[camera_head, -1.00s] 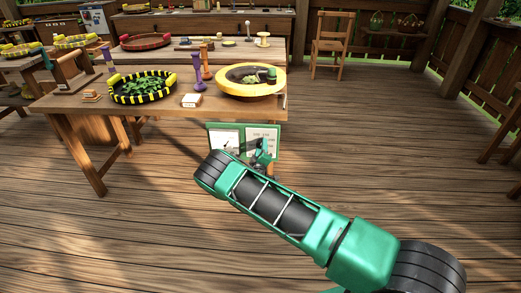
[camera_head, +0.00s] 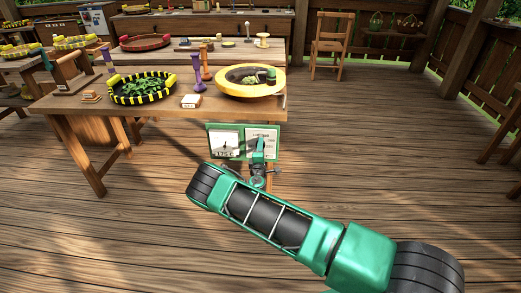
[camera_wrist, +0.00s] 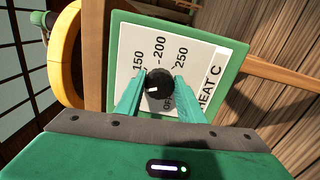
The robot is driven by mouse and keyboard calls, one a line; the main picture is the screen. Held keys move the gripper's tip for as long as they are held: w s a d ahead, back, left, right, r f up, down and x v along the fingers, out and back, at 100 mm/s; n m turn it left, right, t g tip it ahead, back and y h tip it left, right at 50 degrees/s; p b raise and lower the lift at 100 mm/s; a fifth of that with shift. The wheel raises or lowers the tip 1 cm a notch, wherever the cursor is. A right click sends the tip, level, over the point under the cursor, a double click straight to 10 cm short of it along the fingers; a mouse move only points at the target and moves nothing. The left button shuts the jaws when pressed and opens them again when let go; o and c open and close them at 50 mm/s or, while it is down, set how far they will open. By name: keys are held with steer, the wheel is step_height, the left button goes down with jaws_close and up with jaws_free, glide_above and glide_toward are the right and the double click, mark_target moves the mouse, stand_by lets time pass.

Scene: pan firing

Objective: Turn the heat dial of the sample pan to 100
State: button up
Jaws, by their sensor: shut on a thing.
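The heat dial (camera_wrist: 160,85) is a round black knob with a short white mark, on a white plate lettered HEAT C. My gripper (camera_wrist: 161,84) has its two green fingers on either side of the knob and is shut on it. In the wrist view the mark lies at the knob's lower left; 150, 200 and 250 show above, OFF is partly covered, and I see no 100. The sample pan (camera_head: 222,85), wide and yellow, stands on the table above the green dial panel (camera_head: 243,156). In the head view my gripper (camera_head: 261,143) hides the knob.
A gauge plate (camera_head: 225,145) is left of the dial plate, its reading too small to be sure of. The wooden table (camera_head: 70,102) also bears a yellow-and-black pan of green leaves (camera_head: 143,87) and a purple-handled tool (camera_head: 198,72). Open floor lies to the right.

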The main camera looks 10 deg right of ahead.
steer(key=shift+a+f, duration=0.2)
steer(key=shift+a, duration=0.15)
steer(key=o, duration=1.1)
steer(key=shift+c, duration=0.2)
steer(key=shift+d, duration=0.2)
steer(key=shift+r, duration=0.1)
steer(key=v, duration=1)
steer(key=shift+s+a, duration=0.15)
steer(key=shift+s, duration=0.2)
